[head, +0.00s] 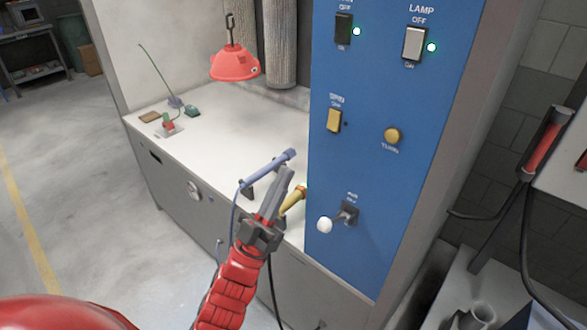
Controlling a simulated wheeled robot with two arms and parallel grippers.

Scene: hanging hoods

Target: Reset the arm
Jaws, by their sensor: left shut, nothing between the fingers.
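My left arm reaches up from the bottom of the head view in red segments. Its gripper (284,183) is shut and empty. The dark fingers point up, in front of the workbench's right end and just left of the blue panel (385,215). In the picture they overlap the gap between a blue-grey torch-like tool (268,170) and a yellow-tipped tool (293,198). I cannot tell whether the fingers touch either one. My right gripper is not in view.
A red hood (235,68) hangs above the white workbench (225,135). The panel carries switches, a yellow button (391,136) and a white-knobbed lever (326,224). Small items lie at the bench's left end. A black-and-red device (545,145) with cables stands right. Floor at left is clear.

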